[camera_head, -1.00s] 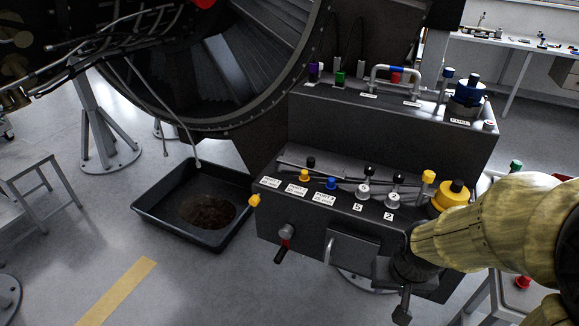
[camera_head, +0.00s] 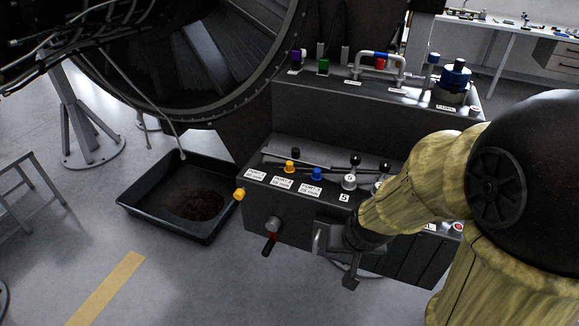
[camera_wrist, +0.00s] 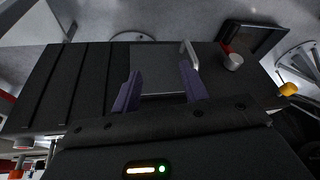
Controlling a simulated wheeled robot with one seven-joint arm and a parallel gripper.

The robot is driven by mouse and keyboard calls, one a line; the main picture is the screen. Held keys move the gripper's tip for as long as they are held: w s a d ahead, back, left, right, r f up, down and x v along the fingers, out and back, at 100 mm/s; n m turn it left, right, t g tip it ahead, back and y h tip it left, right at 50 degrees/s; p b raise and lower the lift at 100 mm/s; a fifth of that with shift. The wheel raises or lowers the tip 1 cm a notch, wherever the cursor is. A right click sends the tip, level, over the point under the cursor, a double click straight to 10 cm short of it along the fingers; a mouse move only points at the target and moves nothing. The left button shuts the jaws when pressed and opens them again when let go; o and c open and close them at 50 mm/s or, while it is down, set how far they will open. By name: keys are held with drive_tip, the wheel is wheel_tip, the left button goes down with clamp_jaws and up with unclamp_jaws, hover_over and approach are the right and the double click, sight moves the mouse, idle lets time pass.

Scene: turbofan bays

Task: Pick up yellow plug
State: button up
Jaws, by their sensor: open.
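A yellow plug (camera_head: 239,194) sticks out at the left end of the dark bench (camera_head: 292,225), near its upper front corner. It also shows at the right edge of the wrist view (camera_wrist: 288,89). A second yellow piece (camera_head: 289,167), a small knob, stands on the bench top behind labels; I cannot tell which one is meant. My gripper (camera_head: 348,282) is in front of the bench, to the right of and lower than the side plug. In the wrist view my gripper (camera_wrist: 160,88) has its two purple fingers apart with nothing between them.
A metal handle (camera_head: 318,238) and a grey valve with a red-and-black lever (camera_head: 272,230) project from the bench front. A black drip tray (camera_head: 150,213) lies on the floor at left. Blue and grey knobs line the bench top. The floor before the bench is clear.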

drive_tip(key=w+a+m+t+h+p, duration=0.1)
drive_tip(key=w+a+m+t+p, duration=0.1)
drive_tip(key=w+a+t, duration=0.7)
drive_tip(key=s+a+r+t+h, duration=0.2)
drive_tip(key=s+a+r+t, duration=0.1)
drive_tip(key=a, duration=0.4)
drive_tip(key=shift+s+r+n+t, duration=0.35)
drive_tip(key=shift+r+t, duration=0.15)
drive_tip(key=shift+r, duration=0.35)
drive_tip(key=p, duration=0.3)
approach(289, 165)
drive_tip(key=w, duration=0.1)
drive_tip(key=w+d, duration=0.1)
drive_tip(key=w, duration=0.1)
drive_tip(key=shift+w+f, duration=0.15)
drive_tip(key=shift+w, duration=0.05)
drive_tip(key=w+p, duration=0.1)
drive_tip(key=w, duration=0.3)
drive_tip(key=shift+w+d+p, duration=0.1)
drive_tip(key=shift+w+p, duration=0.2)
drive_tip(key=shift+w, duration=0.1)
drive_tip(key=shift+w+f, duration=0.15)
drive_tip(key=shift+w, duration=0.05)
